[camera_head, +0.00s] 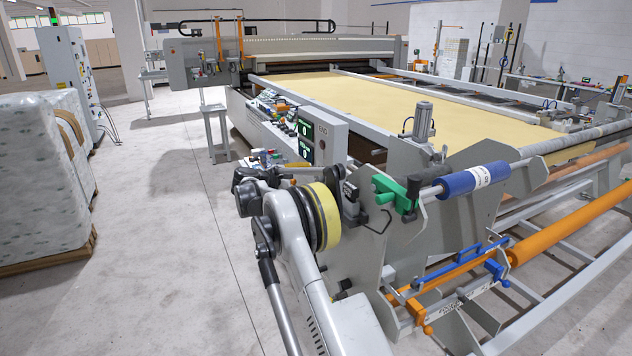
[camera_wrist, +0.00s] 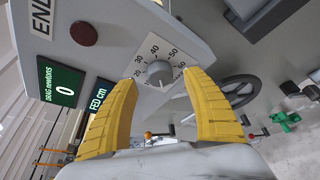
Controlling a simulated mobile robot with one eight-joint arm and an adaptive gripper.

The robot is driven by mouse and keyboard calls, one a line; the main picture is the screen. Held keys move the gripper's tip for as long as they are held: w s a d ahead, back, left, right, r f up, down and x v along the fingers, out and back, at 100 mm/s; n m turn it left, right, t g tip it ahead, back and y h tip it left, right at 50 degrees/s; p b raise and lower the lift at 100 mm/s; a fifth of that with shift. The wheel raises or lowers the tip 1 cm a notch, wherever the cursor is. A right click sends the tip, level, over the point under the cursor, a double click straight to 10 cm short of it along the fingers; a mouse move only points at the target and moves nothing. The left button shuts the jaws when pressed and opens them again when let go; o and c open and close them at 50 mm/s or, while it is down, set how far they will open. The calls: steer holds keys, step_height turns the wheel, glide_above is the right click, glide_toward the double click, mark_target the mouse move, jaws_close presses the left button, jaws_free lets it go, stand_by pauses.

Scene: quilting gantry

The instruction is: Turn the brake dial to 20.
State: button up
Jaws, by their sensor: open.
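The brake dial (camera_wrist: 159,73) shows in the wrist view as a small grey knob on a pale scale plate, with 30, 40, 50 and 60 legible around it. Which number its pointer marks is too small to tell. My gripper (camera_wrist: 162,79) is open, its two yellow fingers on either side of the knob in the picture. Whether they touch it I cannot tell. A dark screen (camera_wrist: 62,85) beside the dial reads DRAG newtons 0. A second screen (camera_wrist: 97,97) reads FED cm. In the head view the dial and fingertips cannot be made out.
A dark red button (camera_wrist: 83,33) sits on the same grey panel, and a dark handwheel (camera_wrist: 238,90) is to the right. In the head view the grey END box (camera_head: 325,134) stands at the gantry's near left corner. A wrapped pallet (camera_head: 40,170) stands left; floor between is clear.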

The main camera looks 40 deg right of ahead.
mark_target(317, 177)
steer(key=shift+x, duration=1.75)
steer(key=shift+r, duration=0.1)
steer(key=c, duration=1.2)
steer(key=shift+o, duration=0.2)
